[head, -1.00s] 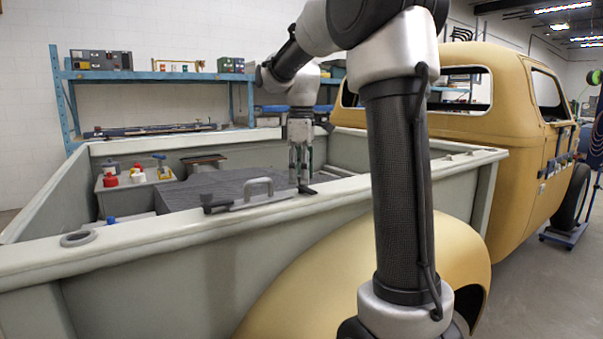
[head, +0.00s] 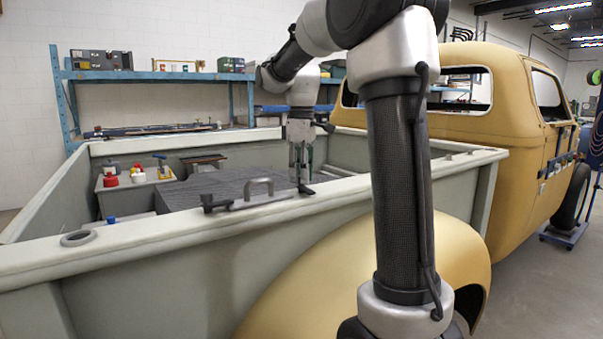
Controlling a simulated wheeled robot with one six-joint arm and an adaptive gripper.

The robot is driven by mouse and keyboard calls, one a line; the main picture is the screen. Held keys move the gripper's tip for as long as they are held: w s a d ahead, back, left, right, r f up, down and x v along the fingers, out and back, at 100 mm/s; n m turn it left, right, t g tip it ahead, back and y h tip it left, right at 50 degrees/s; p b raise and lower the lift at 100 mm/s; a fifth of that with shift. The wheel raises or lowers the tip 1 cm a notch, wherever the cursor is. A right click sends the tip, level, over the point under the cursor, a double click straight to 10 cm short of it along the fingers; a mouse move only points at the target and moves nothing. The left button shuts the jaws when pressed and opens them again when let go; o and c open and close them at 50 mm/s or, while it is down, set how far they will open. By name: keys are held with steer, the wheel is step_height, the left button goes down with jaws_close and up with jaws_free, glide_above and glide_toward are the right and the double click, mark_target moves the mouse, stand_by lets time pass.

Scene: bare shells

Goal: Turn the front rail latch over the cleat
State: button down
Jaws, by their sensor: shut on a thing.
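The front rail latch is a small black piece (head: 306,190) on the near bed rail, at the right end of a grey plate with a raised handle (head: 262,187). My gripper (head: 300,182) points down over that end, with its fingers close together on the latch. The fingers hide part of the latch, so its exact angle is hard to read. A second black latch (head: 212,205) sits at the plate's left end. I cannot make out the cleat clearly.
The near rail (head: 150,232) runs across in front of the truck bed. A dark ribbed panel (head: 215,186) lies inside the bed. A tray with red, white and blue-topped items (head: 108,190) stands at the bed's left. The yellow cab (head: 500,110) is to the right.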

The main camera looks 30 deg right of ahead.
steer(key=m, duration=0.8)
steer(key=shift+m, duration=0.4)
steer(key=m, duration=0.4)
steer(key=shift+m, duration=2.1)
steer(key=c, duration=1.2)
jaws_free()
